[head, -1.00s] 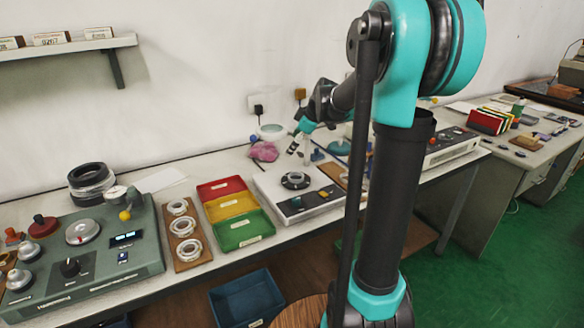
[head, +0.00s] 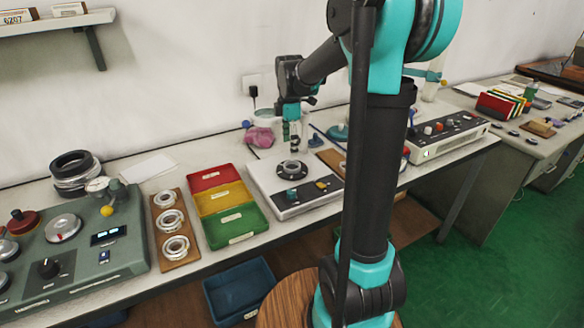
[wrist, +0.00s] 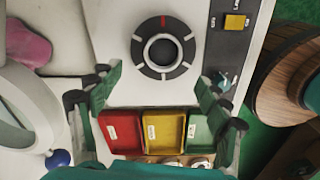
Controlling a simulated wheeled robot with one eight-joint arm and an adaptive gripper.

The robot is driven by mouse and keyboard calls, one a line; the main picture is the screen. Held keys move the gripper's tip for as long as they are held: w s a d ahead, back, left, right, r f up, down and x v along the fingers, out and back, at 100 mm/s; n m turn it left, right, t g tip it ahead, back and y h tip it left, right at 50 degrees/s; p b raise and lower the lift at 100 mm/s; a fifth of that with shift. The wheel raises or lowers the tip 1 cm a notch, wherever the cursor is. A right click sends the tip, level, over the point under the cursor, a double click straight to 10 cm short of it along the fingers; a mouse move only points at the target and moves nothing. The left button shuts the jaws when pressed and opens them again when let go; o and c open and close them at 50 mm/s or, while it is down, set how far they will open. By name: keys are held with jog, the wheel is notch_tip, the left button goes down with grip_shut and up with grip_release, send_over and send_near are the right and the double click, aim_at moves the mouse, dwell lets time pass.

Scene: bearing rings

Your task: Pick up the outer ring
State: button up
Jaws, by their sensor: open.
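A light metal ring (wrist: 145,50) sits around a dark centre on a black round plate (wrist: 163,73) with white marks and one red mark, in the wrist view. In the head view the ring (head: 292,165) is small, on the white device. I cannot tell for sure that it is the outer ring. My gripper (wrist: 159,78) is open, its fingers apart and empty. In the head view my gripper (head: 293,143) points down above the plate, apart from the ring. Three other pale rings lie on a wooden board (head: 184,259) to the left.
Red (head: 211,177), yellow (head: 226,197) and green (head: 235,224) trays stand just left of the white device (head: 311,211). A pink cloth (head: 259,136) lies behind it. A green control box (head: 85,262) and large dark rings (head: 75,172) are at the far left.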

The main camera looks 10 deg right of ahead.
aim_at(292, 168)
jog(key=shift+s+d+f, duration=0.1)
jog(key=shift+d+f, duration=0.1)
jog(key=shift+f, duration=1.6)
jog(key=shift+s+d+f, duration=0.1)
jog(key=shift+d+f, duration=0.05)
jog(key=shift+f, duration=1.6)
jog(key=c, duration=1.4)
jog(key=shift+r, duration=0.1)
notch_tip(292, 168, up, 25)
